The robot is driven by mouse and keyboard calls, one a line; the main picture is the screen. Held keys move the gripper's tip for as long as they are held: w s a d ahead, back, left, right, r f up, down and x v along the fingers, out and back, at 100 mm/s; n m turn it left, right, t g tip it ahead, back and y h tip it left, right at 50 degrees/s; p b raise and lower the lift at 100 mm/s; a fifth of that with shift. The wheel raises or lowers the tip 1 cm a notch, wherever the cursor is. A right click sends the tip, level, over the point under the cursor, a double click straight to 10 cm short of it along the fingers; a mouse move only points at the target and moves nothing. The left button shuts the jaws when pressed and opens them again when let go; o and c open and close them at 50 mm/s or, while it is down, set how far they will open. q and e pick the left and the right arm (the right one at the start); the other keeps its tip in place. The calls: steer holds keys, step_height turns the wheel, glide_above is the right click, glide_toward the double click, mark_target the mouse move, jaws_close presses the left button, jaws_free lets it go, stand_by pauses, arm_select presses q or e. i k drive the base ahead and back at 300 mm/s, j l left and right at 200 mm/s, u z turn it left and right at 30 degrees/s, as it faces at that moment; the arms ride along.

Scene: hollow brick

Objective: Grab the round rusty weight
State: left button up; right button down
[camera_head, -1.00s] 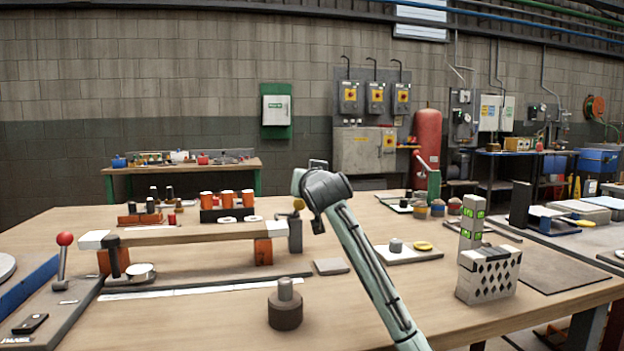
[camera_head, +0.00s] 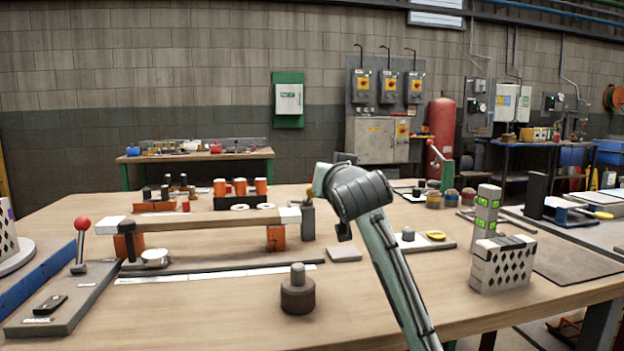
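The round rusty weight (camera_head: 298,297) is a dark brown cylinder with a narrower grey post on top. It stands upright on the near part of the wooden table, left of the arm in view. Nothing touches it. One of my arms rises from the bottom edge, to the right of the weight, and bends at a dark grey joint above the table. No gripper fingers show on it. My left gripper and my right gripper are both out of view or hidden.
A raised beam (camera_head: 205,222) on orange blocks stands behind and left of the weight. A red-knobbed lever (camera_head: 82,225) is at the left. A perforated hollow block (camera_head: 502,264) stands at the right. The table (camera_head: 215,320) is clear around the weight.

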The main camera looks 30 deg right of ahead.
mark_target(298, 291)
steer(key=k+j, duration=0.25)
steer(key=k, duration=0.2)
steer(key=k+j, duration=0.2)
steer(key=k, duration=0.3)
